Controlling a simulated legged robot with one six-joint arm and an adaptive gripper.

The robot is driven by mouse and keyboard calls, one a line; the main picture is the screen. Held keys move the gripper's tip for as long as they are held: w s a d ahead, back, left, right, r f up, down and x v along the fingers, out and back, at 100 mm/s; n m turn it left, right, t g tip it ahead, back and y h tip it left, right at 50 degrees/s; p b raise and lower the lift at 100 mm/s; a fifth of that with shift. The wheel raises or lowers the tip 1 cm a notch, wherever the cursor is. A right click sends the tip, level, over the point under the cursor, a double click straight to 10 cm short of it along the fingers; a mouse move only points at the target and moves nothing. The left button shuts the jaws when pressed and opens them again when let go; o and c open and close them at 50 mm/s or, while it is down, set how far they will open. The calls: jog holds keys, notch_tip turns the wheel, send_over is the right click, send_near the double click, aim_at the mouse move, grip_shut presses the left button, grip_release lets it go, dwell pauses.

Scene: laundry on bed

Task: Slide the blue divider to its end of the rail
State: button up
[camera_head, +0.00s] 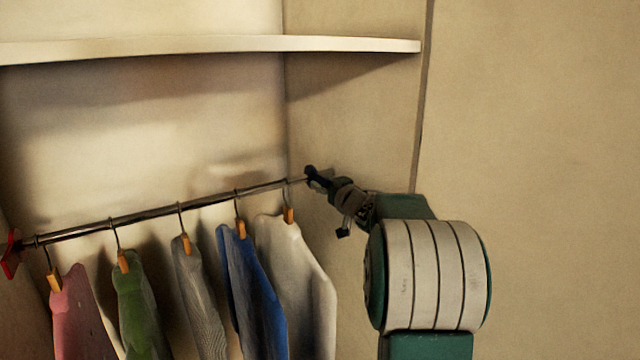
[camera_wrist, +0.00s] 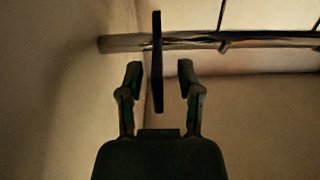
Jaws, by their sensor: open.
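The blue divider (camera_wrist: 157,60) looks like a dark, thin plate hanging on the rail (camera_wrist: 120,43) in the wrist view. It is near the rail end at the left of that view. My gripper (camera_wrist: 160,72) is open, with one finger on each side of the divider's lower part and a gap on both sides. In the head view the divider (camera_head: 311,174) is a small dark blue shape near the right end of the rail (camera_head: 150,213), partly hidden by my gripper (camera_head: 322,183).
Several garments hang on orange-clipped hangers: pink (camera_head: 78,320), green (camera_head: 137,310), grey (camera_head: 198,300), blue (camera_head: 250,290) and white (camera_head: 300,280). The white one is nearest the divider. A red piece (camera_head: 11,254) is at the left rail end. A shelf (camera_head: 220,46) runs above.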

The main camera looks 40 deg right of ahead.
jog(key=s, duration=1)
jog(key=shift+a, duration=0.3)
jog(key=shift+s, duration=0.1)
